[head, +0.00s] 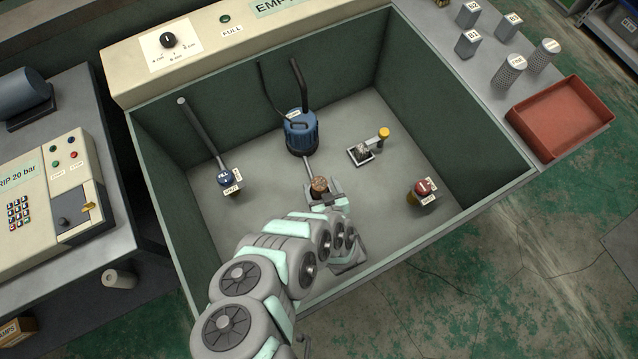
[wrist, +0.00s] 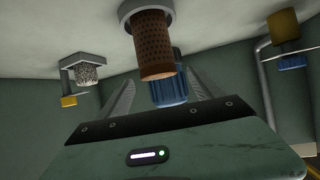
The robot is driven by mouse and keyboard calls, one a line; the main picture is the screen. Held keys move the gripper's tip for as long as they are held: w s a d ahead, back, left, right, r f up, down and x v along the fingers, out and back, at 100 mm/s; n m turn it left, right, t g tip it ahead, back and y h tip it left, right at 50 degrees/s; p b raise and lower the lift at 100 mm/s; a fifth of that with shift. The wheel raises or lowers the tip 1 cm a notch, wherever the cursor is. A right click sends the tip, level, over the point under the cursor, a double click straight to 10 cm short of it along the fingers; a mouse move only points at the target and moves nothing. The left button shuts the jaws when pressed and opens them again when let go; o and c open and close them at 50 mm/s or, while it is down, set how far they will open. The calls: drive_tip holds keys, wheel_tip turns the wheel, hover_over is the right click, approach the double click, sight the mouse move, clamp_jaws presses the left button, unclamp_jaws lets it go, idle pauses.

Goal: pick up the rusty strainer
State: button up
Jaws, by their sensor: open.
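The rusty strainer (head: 320,184) is a brown perforated cylinder standing upright in the middle of the sunken basin. In the wrist view, where the floor is at the top, the strainer (wrist: 153,42) sits in a round grey socket (wrist: 146,10). My gripper (head: 325,192) is at the strainer in the head view, which partly hides how they overlap. In the wrist view my gripper (wrist: 162,80) has its two fingers spread, with the strainer's free end appearing between them. I see no contact.
A blue pump (head: 301,134) stands behind the strainer. A small grey fixture with a mesh piece (head: 362,151) is to the right, a red-topped valve (head: 425,189) farther right, and a blue-topped valve (head: 228,177) left. Outside are a red tray (head: 560,115) and several labelled grey parts.

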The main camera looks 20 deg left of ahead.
sight(317, 179)
wheel_tip(317, 179, down, 2)
drive_tip(key=shift+w+b, duration=0.1)
drive_tip(key=shift+b, duration=0.45)
drive_tip(key=b+x, duration=0.3)
drive_tip(key=x, duration=0.1)
drive_tip(key=shift+w+a+b, duration=0.15)
drive_tip(key=shift+b, duration=0.2)
drive_tip(key=shift+w+a, duration=0.15)
drive_tip(key=shift+w, duration=0.1)
clamp_jaws()
